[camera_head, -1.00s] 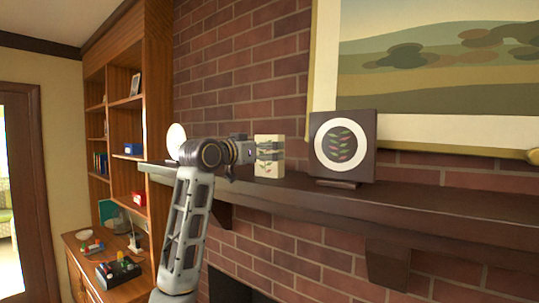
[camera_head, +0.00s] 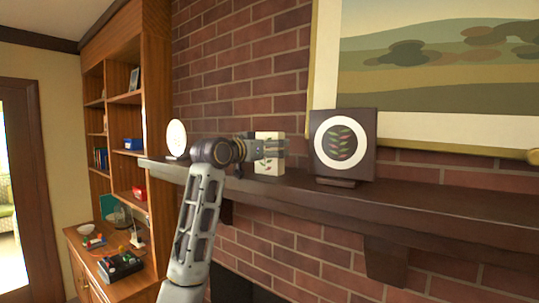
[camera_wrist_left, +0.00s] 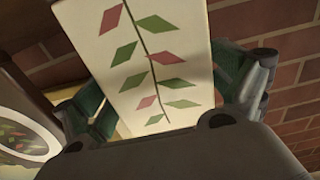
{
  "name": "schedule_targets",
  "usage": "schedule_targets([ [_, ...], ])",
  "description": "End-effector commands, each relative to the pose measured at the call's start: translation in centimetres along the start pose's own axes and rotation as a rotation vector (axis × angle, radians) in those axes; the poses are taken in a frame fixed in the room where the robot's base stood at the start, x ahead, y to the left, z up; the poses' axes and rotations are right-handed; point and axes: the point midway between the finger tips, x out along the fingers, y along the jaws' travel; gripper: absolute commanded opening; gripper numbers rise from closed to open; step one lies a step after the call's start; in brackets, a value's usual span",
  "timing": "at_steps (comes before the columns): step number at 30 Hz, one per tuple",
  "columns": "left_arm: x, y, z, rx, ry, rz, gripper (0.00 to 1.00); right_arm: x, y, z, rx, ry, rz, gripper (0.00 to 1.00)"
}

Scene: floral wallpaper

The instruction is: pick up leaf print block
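The leaf print block (camera_head: 267,168) is a cream block with red and green leaves. It stands upright on the dark mantel, left of the framed round leaf plaque. My left gripper (camera_head: 272,147) comes from the left and overlaps the block's upper part. In the left wrist view the block (camera_wrist_left: 150,60) fills the space between the two fingers (camera_wrist_left: 165,95), one on each side, with dark green pads near its edges. The fingers look open around it; firm contact is not visible. My right gripper is in neither view.
The dark plaque (camera_head: 369,149) stands close to the block's right on the mantel (camera_head: 440,207). A white oval disc (camera_head: 176,138) stands to the left. A brick wall (camera_head: 235,75) and large painting (camera_head: 440,75) are behind. The mantel's right stretch is clear.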

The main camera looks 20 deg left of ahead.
Motion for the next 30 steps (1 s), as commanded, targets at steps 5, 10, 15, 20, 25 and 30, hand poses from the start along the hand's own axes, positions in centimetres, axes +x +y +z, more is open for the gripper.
schedule_targets([
  [5, 0.0, 0.0, 0.0, 0.0, 0.0, 0.0, 0.67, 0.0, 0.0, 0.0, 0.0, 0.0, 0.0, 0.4],
  [10, 0.0, 0.0, -0.1, 0.0, 0.002, 0.0, 0.49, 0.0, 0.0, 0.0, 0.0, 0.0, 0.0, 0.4],
  [15, 0.0, 0.0, -0.1, 0.0, 0.002, 0.0, 0.49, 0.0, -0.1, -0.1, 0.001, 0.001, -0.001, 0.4],
  [20, -0.1, 0.0, -0.2, 0.001, 0.002, 0.0, 0.49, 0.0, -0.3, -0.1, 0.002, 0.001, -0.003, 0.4],
  [25, 0.0, 0.0, -0.8, 0.001, 0.003, 0.0, 0.49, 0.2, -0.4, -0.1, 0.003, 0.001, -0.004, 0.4],
  [30, 0.0, 0.0, -1.9, 0.001, 0.003, 0.0, 0.49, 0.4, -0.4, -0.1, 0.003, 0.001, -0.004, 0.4],
])
